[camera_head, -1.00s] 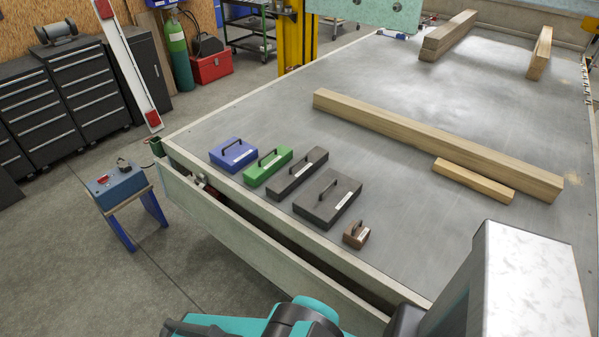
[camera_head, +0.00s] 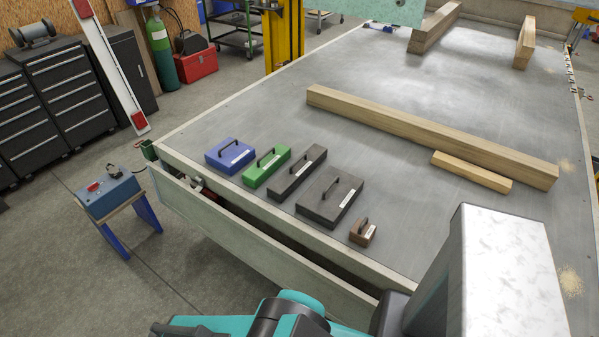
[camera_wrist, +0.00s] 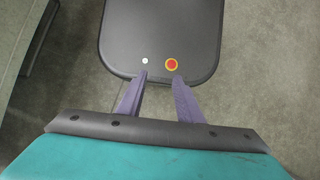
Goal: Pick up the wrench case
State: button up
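Several cases with top handles and small white labels stand in a row on the grey trailer bed (camera_head: 420,215). They are a blue case (camera_head: 222,157), a green case (camera_head: 258,175), a narrow dark grey case (camera_head: 290,183), a wide dark grey case (camera_head: 320,206) and a small brown case (camera_head: 359,236). The labels are too small to read, so I cannot tell which is the wrench case. My gripper (camera_wrist: 159,78) shows in the wrist view with its two purple fingers apart and nothing between them. No case is in the wrist view.
A long wooden beam (camera_head: 430,135) and a shorter one (camera_head: 472,171) lie behind and right of the cases. The trailer's side rail (camera_head: 262,209) runs in front of them. A blue stand with a box (camera_head: 108,193) stands on the floor at left.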

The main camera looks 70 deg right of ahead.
jog(key=shift+a, duration=0.15)
jog(key=shift+w, duration=0.1)
jog(key=w+d+r+n+t+b, duration=0.1)
jog(key=w+d+r+n, duration=0.1)
jog(key=w+d, duration=0.6)
jog(key=w+d+r+n+t+b, duration=0.1)
jog(key=w+d+r+n+b, duration=0.15)
jog(key=w+d, duration=0.55)
jog(key=w+d+r+n+t+b, duration=0.1)
jog(key=w+d+r+n, duration=0.2)
jog(key=d, duration=0.7)
jog(key=w+d+r+n+t, duration=0.1)
jog(key=w+d+r, duration=0.25)
jog(key=d, duration=0.65)
jog(key=s+d+r+n+h+b, duration=0.1)
jog(key=s+d+r+n, duration=0.15)
jog(key=d+r, duration=0.65)
jog(key=s+d+r+n+h+b, duration=0.1)
jog(key=s+d+r+h+b, duration=0.2)
jog(key=d, duration=1)
jog(key=s+d+r+n, duration=0.3)
jog(key=s+d+r, duration=1)
jog(key=d+r, duration=0.2)
jog(key=shift+d+r, duration=0.3)
jog(key=shift+d, duration=0.25)
